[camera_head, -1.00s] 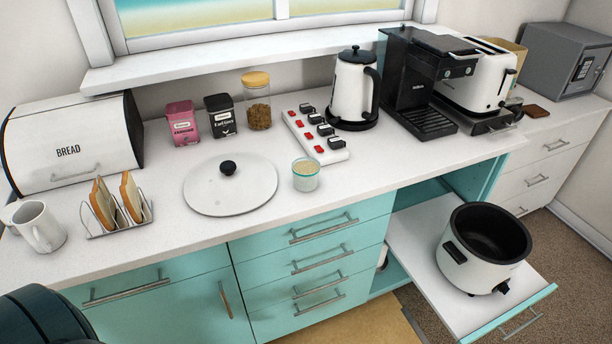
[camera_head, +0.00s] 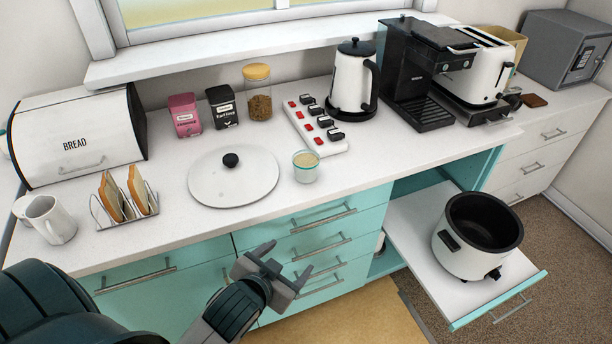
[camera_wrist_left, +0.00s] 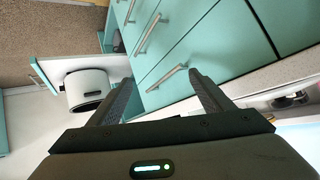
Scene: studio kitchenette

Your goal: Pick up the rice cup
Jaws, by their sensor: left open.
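The rice cup (camera_head: 306,167) is a small clear cup with a greenish rim and pale rice in it. It stands upright on the white counter, right of the round lid, in the head view. My left gripper (camera_head: 288,270) is open and empty in front of the teal drawers, below and a little left of the cup, and apart from it. In the left wrist view its two fingers (camera_wrist_left: 160,95) are spread with nothing between them. I cannot make out the cup in that view. My right gripper is not in view.
The round lid (camera_head: 233,178) lies left of the cup and a power strip (camera_head: 318,126) behind it. A toast rack (camera_head: 126,205) and mugs (camera_head: 50,220) stand at left. The rice cooker (camera_head: 478,240) sits on a pulled-out shelf (camera_head: 425,225) at right. Drawer handles (camera_head: 322,217) project below the counter.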

